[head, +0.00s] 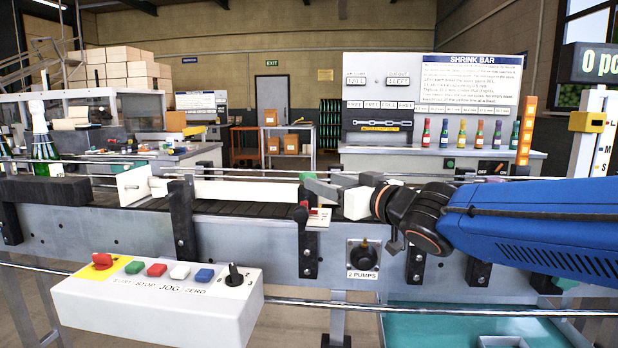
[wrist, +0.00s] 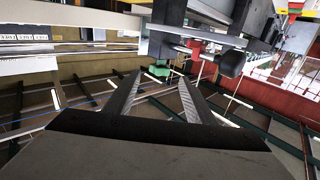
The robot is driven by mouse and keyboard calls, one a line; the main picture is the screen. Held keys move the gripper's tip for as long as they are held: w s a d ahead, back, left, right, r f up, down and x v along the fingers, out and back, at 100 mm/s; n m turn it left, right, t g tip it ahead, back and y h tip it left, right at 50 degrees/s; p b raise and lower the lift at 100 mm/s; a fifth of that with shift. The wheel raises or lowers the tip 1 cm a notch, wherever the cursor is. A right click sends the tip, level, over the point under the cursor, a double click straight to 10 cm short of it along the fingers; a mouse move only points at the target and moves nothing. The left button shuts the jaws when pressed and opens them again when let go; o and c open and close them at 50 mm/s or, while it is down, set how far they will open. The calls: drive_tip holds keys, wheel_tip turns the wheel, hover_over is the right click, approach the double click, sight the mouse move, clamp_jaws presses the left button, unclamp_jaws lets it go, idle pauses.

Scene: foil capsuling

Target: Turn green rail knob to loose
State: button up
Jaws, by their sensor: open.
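The green rail knob (head: 306,176) is small and sits at the conveyor's guide rail, just left of my gripper (head: 318,187) in the head view. In the wrist view the green knob (wrist: 157,72) appears between and slightly beyond the fingertips of my gripper (wrist: 158,80). The fingers are apart and nothing is clamped between them. I cannot tell whether either finger touches the knob. The knob's marking and its tight or loose setting cannot be read.
A black and red knob (head: 301,213) on a bracket is close below the gripper. The conveyor's long white guide (head: 235,192) runs left. A control box (head: 160,305) and a black pump knob (head: 364,256) are in front. A bottle (head: 42,140) stands far left.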

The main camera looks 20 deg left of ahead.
sight(309, 173)
drive_tip(key=x, duration=0.7)
drive_tip(key=shift+w+a, duration=0.1)
drive_tip(key=shift+a, duration=0.1)
drive_tip(key=c, duration=1)
